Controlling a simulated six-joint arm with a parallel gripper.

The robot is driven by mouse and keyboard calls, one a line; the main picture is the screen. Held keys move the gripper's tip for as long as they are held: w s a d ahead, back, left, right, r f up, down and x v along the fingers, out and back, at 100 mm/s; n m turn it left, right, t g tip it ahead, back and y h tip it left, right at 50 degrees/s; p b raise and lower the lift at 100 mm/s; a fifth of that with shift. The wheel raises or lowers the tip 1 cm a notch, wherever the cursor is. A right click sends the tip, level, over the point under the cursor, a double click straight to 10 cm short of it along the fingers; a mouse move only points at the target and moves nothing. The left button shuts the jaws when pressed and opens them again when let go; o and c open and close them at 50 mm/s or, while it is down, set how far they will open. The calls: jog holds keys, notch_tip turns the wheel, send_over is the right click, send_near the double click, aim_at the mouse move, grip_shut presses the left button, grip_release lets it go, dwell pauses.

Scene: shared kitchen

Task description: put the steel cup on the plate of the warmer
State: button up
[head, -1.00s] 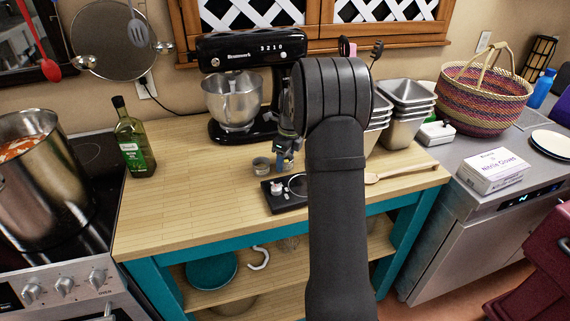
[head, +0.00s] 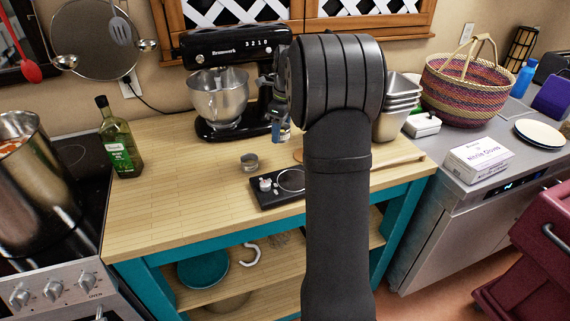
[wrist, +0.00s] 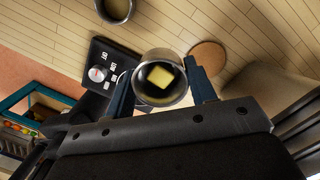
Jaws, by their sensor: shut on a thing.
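My gripper (wrist: 161,90) is shut on the steel cup (wrist: 150,57), one blue finger on each side of it. The cup holds a yellow block, seen from above in the wrist view. In the head view my gripper (head: 281,130) is above the wooden counter, partly behind my arm, and the cup is hard to make out there. The black warmer (head: 268,200) lies on the counter below, with a pale knob and a ring-edged round plate (head: 291,180). The warmer (wrist: 98,75) also shows in the wrist view, left of the held cup, which hides part of it.
Another small metal cup (head: 250,163) stands on the counter behind the warmer. A stand mixer (head: 232,50), an oil bottle (head: 122,145) and stacked steel pans (head: 398,105) stand around. A round brown piece (wrist: 208,57) lies on the counter.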

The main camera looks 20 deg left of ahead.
jog(key=s+d+r+n, duration=0.15)
jog(key=s+d, duration=0.25)
jog(key=d, duration=0.5)
jog(key=s+d+r, duration=0.2)
jog(key=s+d, duration=0.1)
jog(key=d, duration=0.7)
send_over(292, 179)
jog(key=f, duration=0.7)
jog(key=shift+d+f, duration=0.15)
jog(key=shift+d, duration=0.15)
jog(key=shift+a+f, duration=0.1)
jog(key=shift+f, duration=1.95)
jog(key=shift+f, duration=0.15)
jog(key=o, duration=1)
